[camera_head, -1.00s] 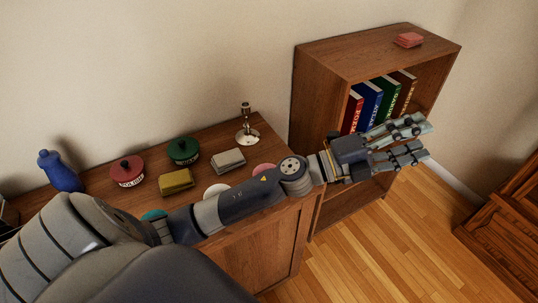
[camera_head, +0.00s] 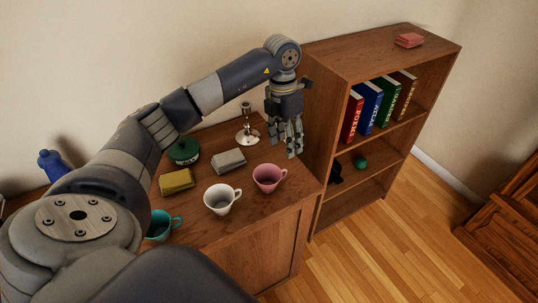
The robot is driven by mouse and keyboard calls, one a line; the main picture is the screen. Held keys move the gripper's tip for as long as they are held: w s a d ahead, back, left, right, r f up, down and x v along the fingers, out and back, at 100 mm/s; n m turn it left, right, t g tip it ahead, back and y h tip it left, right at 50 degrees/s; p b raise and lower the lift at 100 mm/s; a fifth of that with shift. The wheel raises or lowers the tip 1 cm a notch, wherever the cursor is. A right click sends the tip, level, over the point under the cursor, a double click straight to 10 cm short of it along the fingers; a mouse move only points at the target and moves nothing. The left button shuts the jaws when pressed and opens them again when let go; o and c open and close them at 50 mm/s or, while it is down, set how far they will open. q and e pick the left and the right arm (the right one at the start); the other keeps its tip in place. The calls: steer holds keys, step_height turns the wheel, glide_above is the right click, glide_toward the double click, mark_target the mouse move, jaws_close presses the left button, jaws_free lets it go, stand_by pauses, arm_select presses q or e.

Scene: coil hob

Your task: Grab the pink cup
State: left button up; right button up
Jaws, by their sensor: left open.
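My left gripper (camera_head: 292,152) points down, open and empty. In the picture it is just above and to the right of the cup, near the cabinet's right edge. It appears apart from the cup. My right gripper is not in view.
A white cup (camera_head: 221,199) and a teal cup (camera_head: 160,226) stand left of the pink cup. A grey box (camera_head: 228,161), yellow box (camera_head: 176,181), green pot (camera_head: 184,151) and candlestick (camera_head: 247,127) stand behind. A bookshelf (camera_head: 376,66) rises at the right.

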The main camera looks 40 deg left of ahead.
mark_target(272, 179)
arm_select(q)
step_height(272, 179, down, 5)
steer(key=shift+s+d+f+p, duration=0.1)
steer(key=shift+d+p, duration=0.05)
steer(key=shift+p, duration=0.35)
steer(key=f, duration=0.1)
steer(key=f+p, duration=0.1)
steer(key=f, duration=0.1)
steer(key=f+p, duration=0.1)
steer(key=f, duration=0.1)
steer(key=shift+s+d, duration=0.1)
steer(key=shift+s, duration=0.25)
steer(key=shift+w+f, duration=0.1)
steer(key=shift+f, duration=0.1)
jaws_close()
